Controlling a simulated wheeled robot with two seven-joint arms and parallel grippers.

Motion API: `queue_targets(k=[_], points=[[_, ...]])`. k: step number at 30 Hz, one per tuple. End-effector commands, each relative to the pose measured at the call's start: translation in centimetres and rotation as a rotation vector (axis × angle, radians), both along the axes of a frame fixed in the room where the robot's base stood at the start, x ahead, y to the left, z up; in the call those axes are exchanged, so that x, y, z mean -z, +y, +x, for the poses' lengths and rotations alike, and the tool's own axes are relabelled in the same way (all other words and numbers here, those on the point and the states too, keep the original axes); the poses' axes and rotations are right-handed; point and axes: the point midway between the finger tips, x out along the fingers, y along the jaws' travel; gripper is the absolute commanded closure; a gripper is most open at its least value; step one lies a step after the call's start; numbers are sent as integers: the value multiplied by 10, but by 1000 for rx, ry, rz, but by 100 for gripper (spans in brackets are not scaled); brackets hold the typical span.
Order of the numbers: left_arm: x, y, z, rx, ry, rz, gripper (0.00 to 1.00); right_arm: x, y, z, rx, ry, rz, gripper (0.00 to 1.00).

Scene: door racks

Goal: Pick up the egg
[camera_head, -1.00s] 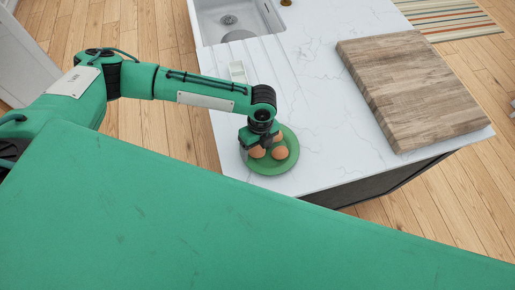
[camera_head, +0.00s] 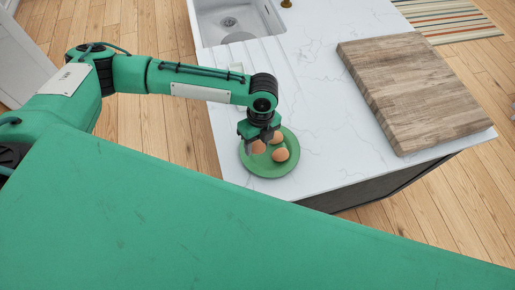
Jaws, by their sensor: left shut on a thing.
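Several brown eggs sit at a round green plate (camera_head: 268,171) near the counter's front corner. My left gripper (camera_head: 257,146) is over the plate's left part, pointing down, and is shut on the left egg (camera_head: 258,147). The jaws partly hide this egg, and I cannot tell whether it is clear of the plate. Another egg (camera_head: 280,155) lies on the plate to the right, apart from the jaws. A third egg (camera_head: 277,138) lies behind it, partly hidden by the gripper. My right gripper is out of view.
The white marble counter (camera_head: 320,120) has free room right of the plate. A thick wooden board (camera_head: 412,85) lies on the right. A sink (camera_head: 232,20) is at the back left, with a drainboard in front of it.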

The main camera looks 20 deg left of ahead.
Motion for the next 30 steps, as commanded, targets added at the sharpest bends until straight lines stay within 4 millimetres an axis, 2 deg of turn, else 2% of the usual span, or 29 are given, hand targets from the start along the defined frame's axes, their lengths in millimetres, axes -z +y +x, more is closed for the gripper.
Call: queue_targets(k=[1,9,15,21,26,30], points=[[-9,0,1,3,-5,-3,61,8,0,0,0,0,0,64],[-81,0,1,3,-7,-2,61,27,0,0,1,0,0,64],[-124,0,1,2,-4,-1,61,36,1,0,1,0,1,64],[-150,0,1,1,-3,-1,61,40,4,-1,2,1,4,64],[-159,3,5,-1,-1,0,61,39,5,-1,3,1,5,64],[-161,12,21,-4,1,0,61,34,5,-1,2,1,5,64]])
